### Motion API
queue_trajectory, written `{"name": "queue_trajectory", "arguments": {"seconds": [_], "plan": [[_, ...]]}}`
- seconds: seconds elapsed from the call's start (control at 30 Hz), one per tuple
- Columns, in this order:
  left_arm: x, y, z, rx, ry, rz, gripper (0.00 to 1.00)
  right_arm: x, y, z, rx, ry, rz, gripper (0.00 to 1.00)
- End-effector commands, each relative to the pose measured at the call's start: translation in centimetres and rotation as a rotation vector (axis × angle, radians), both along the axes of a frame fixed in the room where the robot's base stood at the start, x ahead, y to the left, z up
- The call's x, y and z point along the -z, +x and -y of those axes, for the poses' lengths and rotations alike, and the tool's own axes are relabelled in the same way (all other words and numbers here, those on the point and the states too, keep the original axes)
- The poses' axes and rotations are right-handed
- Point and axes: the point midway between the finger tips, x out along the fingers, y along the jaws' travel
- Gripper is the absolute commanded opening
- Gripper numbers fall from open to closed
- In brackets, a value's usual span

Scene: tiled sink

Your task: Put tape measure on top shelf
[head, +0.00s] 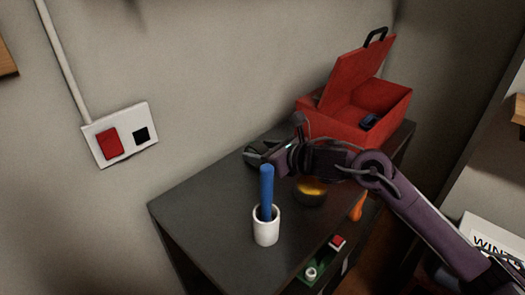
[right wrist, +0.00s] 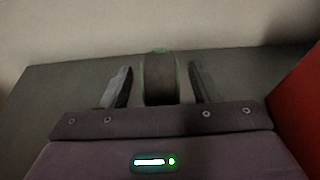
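In the right wrist view, a dark, rounded object with green edges (right wrist: 161,78), which looks like the tape measure, stands on the dark top surface. My right gripper (right wrist: 161,88) is open, with one finger on each side of it and a visible gap on both sides. In the head view, the right gripper (head: 260,153) is over the back of the dark cabinet top (head: 200,205), near the wall; its own parts make the object hard to pick out there. No top shelf can be told for sure. My left gripper is not in view.
A red toolbox (head: 345,125) with its lid open stands at the back right. A white cup (head: 266,228) holds a blue stick (head: 267,190) in front of my arm. A dark and yellow round item (head: 311,193) lies under the arm. A wall switch (head: 120,137) is at left.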

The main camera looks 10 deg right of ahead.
Motion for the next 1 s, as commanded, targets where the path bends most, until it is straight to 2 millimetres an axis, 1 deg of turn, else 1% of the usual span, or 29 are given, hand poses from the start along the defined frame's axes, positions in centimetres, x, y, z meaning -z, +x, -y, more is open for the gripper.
{"name": "queue_trajectory", "arguments": {"seconds": [0.23,0.37,0.4,0.47,0.73,0.8,1.0], "plan": [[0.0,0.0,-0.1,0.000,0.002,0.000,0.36,0.0,0.0,0.0,0.000,0.000,0.000,0.57],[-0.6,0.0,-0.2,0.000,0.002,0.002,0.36,-0.6,0.0,0.0,0.000,0.000,0.000,0.57],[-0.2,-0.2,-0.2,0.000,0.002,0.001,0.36,-0.4,-0.4,0.4,0.002,-0.002,0.002,0.57],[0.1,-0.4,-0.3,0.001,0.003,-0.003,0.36,-0.6,-1.1,0.9,0.002,-0.004,0.001,0.57],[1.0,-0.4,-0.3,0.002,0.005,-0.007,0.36,-2.2,-5.4,3.8,0.002,-0.008,-0.001,0.57],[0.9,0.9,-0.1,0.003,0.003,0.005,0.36,-2.7,-6.4,4.5,0.002,-0.007,0.000,0.57],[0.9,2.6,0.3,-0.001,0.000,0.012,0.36,-3.6,-8.4,5.9,0.004,-0.004,-0.001,0.57]]}}
